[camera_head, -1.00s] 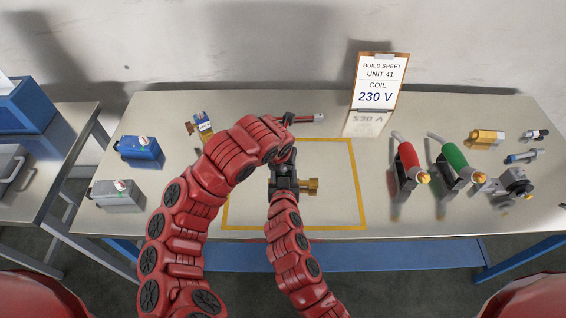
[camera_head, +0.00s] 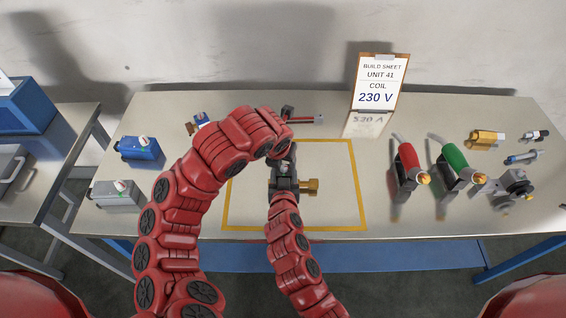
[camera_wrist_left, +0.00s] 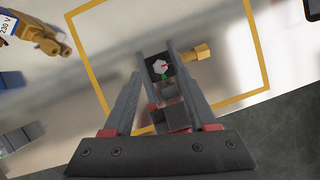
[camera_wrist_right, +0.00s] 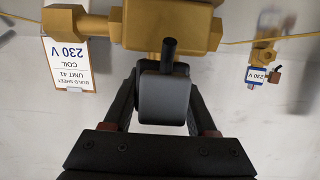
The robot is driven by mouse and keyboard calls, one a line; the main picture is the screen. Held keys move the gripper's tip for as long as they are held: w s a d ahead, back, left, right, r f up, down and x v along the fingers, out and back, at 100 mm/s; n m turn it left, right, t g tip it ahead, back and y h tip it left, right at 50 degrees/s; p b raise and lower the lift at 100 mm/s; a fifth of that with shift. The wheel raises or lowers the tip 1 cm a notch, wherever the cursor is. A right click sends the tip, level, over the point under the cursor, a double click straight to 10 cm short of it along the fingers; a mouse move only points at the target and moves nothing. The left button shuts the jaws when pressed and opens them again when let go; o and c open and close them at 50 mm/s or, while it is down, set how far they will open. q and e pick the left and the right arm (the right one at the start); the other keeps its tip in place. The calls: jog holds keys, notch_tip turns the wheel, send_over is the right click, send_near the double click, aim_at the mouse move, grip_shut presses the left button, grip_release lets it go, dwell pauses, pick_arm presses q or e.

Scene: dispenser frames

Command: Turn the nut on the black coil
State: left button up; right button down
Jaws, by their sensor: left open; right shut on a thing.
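The black coil (camera_wrist_right: 166,98) sits against a brass valve body (camera_wrist_right: 165,25) in the right wrist view. My right gripper (camera_wrist_right: 163,75) is shut on the coil from both sides. In the head view the brass end (camera_head: 312,187) sticks out to the right inside the yellow outline. The nut (camera_wrist_left: 160,67), pale with small red and green marks, lies on the coil's top in the left wrist view. My left gripper (camera_wrist_left: 157,60) is open above it, with a finger on either side of the nut. I cannot tell whether the fingers touch it. My left arm hides part of this in the head view.
A 230 V build sheet (camera_head: 378,85) stands at the back. A blue box (camera_head: 140,148) and a grey box (camera_head: 118,194) are at left. Red (camera_head: 407,163) and green (camera_head: 452,158) handled tools stand at right. The front right of the outlined area is clear.

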pick_arm(q)
jog(key=shift+v, duration=1.8)
pick_arm(e)
jog(key=shift+c, duration=0.6)
grip_release()
jog(key=shift+s, duration=0.1)
